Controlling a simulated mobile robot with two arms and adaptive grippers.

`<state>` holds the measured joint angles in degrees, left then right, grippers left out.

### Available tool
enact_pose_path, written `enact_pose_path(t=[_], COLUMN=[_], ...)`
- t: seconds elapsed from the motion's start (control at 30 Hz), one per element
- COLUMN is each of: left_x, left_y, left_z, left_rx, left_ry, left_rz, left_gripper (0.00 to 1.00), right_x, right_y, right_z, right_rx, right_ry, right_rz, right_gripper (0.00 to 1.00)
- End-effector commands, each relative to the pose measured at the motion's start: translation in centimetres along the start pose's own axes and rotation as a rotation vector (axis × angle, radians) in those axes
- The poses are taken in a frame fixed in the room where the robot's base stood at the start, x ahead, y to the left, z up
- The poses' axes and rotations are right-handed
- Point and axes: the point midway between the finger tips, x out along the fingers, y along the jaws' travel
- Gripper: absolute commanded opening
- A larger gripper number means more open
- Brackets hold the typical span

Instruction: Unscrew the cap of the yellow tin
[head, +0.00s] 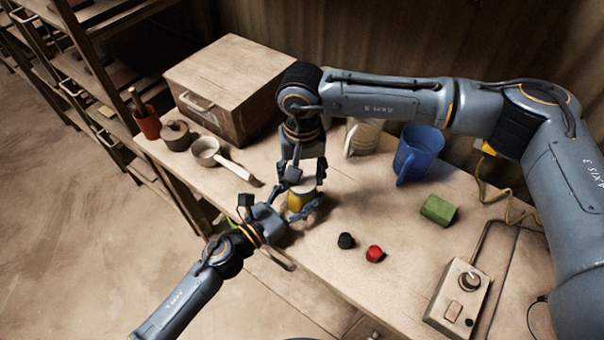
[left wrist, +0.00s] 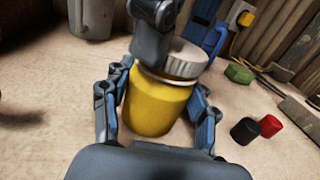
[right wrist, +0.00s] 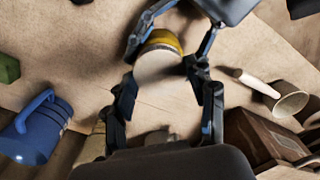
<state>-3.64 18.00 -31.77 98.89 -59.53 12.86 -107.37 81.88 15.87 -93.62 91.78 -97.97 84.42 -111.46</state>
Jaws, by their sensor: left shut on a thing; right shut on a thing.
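The yellow tin (head: 296,203) stands upright on the workbench, and it fills the middle of the left wrist view (left wrist: 157,108). Its pale, ridged cap (left wrist: 183,60) sits on top and shows as a round disc in the right wrist view (right wrist: 157,69). My left gripper (head: 292,212) is shut on the tin's body from the front, one finger on each side. My right gripper (head: 303,178) comes from above and is shut on the cap, with its fingers at the cap's sides. In the left wrist view the right gripper hides part of the cap.
A black knob (head: 346,241) and a red knob (head: 374,254) lie right of the tin. Beyond are a green block (head: 438,210), a blue jug (head: 420,150) and a cream jug (head: 362,136). A saucepan (head: 205,152) and a large box (head: 228,85) stand left.

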Motion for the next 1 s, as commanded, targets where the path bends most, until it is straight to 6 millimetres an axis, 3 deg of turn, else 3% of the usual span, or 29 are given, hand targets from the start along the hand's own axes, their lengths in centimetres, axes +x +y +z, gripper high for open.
enact_pose_path(t=[0.67, 1.0], left_x=[0.0, 0.0], left_y=[0.0, 0.0], left_z=[-0.1, -0.1], left_rx=[-0.001, -0.001], left_ry=[0.001, 0.001], left_rz=[-0.001, 0.000], left_gripper=[0.00, 0.00], right_x=[0.0, -1.1], right_y=[0.0, 0.1], right_z=[0.0, -0.1], right_rx=[-0.017, -0.017], right_ry=[0.001, 0.002], right_rz=[0.001, 0.002], right_gripper=[0.18, 0.18])
